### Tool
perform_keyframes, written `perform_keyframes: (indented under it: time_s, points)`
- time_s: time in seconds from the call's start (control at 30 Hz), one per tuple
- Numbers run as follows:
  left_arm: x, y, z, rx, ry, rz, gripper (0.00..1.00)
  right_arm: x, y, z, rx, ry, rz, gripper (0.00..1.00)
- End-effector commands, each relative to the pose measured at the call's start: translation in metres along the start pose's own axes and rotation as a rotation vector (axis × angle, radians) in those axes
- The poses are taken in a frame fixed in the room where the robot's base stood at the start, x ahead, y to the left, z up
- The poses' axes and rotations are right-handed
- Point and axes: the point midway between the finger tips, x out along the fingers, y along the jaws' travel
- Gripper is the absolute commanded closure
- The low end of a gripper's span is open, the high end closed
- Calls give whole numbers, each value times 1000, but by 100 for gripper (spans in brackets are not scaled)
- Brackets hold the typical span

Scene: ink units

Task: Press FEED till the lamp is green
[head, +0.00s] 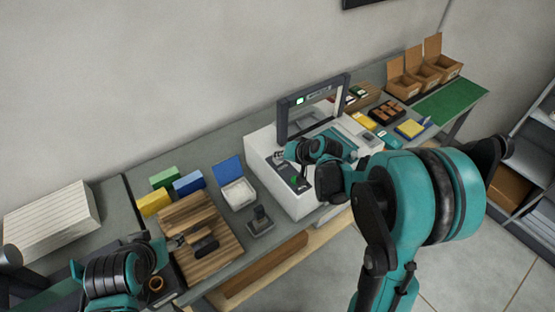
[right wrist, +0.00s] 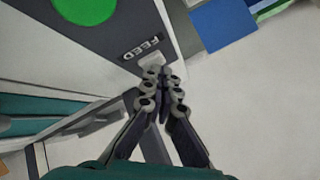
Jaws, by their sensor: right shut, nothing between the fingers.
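The white machine (head: 262,152) stands mid-bench with a dark control panel (head: 284,172) on its left. In the right wrist view, the FEED lettering (right wrist: 141,47) is on the dark panel, with a small pale button (right wrist: 152,60) beside it. My right gripper (right wrist: 162,72) is shut and empty, its tips over the lower edge of that button; touch cannot be told. In the head view, this gripper (head: 279,156) is at the panel. A green disc (right wrist: 88,8) is on the panel. A small green light (head: 299,100) shows on the machine's upright frame. My left gripper (head: 180,239) is over the wooden board.
The wooden board (head: 222,236) carries dark items at the left. Yellow (head: 153,203), green and blue boxes stand behind it. Cardboard boxes (head: 404,87) and a green mat (head: 450,102) are at the far right.

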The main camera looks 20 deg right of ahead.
Motion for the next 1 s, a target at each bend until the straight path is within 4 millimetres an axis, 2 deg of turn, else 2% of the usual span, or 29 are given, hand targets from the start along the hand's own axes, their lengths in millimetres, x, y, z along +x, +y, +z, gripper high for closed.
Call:
perform_keyframes:
  time_s: [0.4,0.8,1.0]
  points:
    - [-11,0,-8,0,0,0,40,-13,-10,-9,0,-1,0,100]
    - [-12,0,-8,0,0,0,40,-14,-10,-10,0,0,0,100]
    - [-22,0,-16,0,0,0,40,-25,-19,-18,0,0,0,100]
